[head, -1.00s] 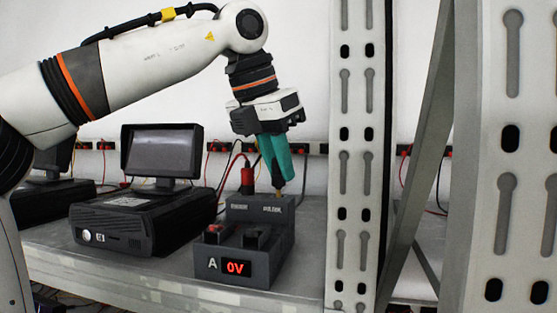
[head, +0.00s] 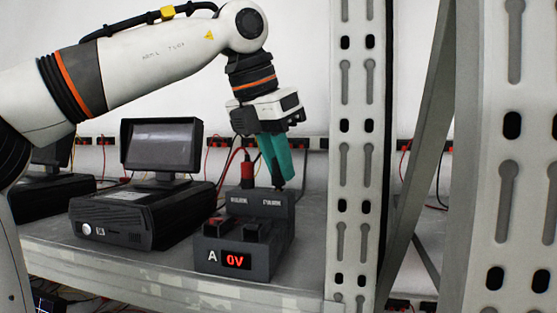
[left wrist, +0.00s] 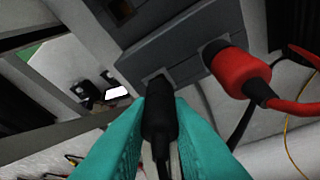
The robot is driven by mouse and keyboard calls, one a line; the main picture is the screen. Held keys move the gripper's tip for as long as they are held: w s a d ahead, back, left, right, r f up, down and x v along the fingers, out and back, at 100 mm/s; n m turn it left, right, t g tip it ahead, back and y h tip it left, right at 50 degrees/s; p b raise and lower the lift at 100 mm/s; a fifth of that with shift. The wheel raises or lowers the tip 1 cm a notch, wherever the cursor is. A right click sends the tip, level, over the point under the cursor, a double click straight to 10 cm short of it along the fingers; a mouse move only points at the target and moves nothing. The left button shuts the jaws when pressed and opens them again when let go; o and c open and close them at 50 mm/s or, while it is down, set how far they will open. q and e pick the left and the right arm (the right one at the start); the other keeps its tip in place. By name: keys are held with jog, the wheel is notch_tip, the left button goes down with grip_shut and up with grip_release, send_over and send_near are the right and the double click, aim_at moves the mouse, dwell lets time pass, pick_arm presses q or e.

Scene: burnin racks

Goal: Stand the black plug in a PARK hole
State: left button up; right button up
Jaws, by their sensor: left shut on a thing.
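My left gripper (head: 277,183) is shut on the black plug (left wrist: 160,122), which sits between its teal fingers in the left wrist view. The plug points down at the right end of the raised back row of the dark grey box (head: 232,262). In the left wrist view its front end meets a square hole surround (left wrist: 155,82); its metal tip is hidden, and I cannot tell how deep it sits. The red plug (head: 248,174) stands in the same row to the left; it also shows in the left wrist view (left wrist: 238,70). My right gripper is not in view.
The box's display reads 0V, beside a letter A. A black instrument with a screen (head: 162,146) stands left of the box on the metal shelf (head: 150,272). A perforated white rack post (head: 356,150) rises close on the right. Red and black leads hang behind.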

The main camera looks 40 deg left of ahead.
pick_arm(q)
jog(key=shift+f, duration=0.35)
dwell(0.4)
jog(key=o, duration=1.3)
jog(key=shift+r+p, duration=0.35)
jog(key=shift+r, duration=2.45)
jog(key=shift+f, duration=0.1)
